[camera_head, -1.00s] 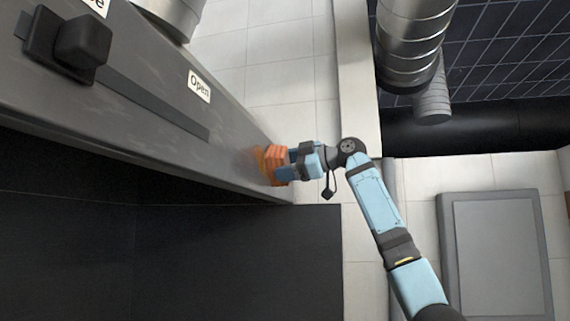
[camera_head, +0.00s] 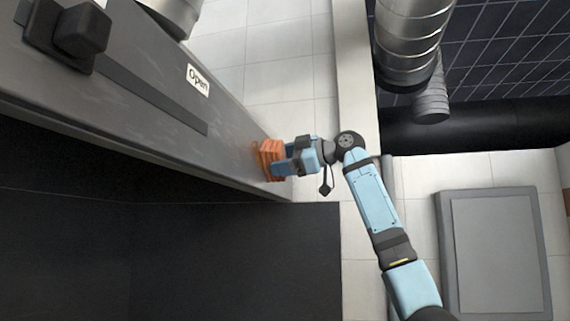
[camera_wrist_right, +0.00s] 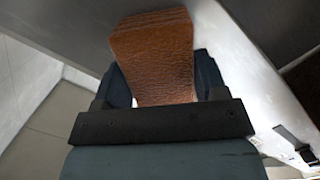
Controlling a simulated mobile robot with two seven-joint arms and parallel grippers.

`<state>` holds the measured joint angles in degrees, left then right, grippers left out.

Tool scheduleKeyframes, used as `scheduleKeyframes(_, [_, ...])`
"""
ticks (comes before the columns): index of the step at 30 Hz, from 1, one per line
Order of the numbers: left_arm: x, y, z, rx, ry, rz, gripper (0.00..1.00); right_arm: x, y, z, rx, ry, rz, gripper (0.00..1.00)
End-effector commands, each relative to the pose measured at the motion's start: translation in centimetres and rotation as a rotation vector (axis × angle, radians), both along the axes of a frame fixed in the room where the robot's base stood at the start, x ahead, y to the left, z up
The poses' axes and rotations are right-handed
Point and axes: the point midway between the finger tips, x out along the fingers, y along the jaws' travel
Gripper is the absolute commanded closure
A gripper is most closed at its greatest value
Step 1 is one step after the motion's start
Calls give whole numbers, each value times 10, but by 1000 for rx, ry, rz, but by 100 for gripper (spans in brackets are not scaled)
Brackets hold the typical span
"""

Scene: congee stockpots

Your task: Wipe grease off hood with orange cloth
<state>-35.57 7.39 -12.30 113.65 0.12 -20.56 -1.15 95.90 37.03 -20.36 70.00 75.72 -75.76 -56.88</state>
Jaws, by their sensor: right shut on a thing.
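The orange cloth (camera_head: 268,158) is a folded, thick pad held against or very close to the grey hood face (camera_head: 165,112) near its right end. My right gripper (camera_head: 280,163) is shut on it. In the right wrist view the cloth (camera_wrist_right: 155,58) sticks out from between the fingers (camera_wrist_right: 165,85), with the grey hood surface (camera_wrist_right: 80,25) behind it. Faint light smudges show on the hood face left of the cloth; I cannot tell whether they are grease. My left gripper is not in view.
A dark knob box (camera_head: 75,35) and a label reading "Open" (camera_head: 198,80) sit on the hood at the left. Silver ducts (camera_head: 408,45) hang at the top. A grey ceiling panel (camera_head: 495,250) is at the lower right.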

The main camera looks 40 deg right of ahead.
Motion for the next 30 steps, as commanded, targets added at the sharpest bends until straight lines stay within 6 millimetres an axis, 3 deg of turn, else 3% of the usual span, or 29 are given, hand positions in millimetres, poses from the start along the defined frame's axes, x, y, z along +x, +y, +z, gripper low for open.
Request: scheduleKeyframes(30, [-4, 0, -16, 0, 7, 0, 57, -47, 51, -1, -1, -2, 2, 53])
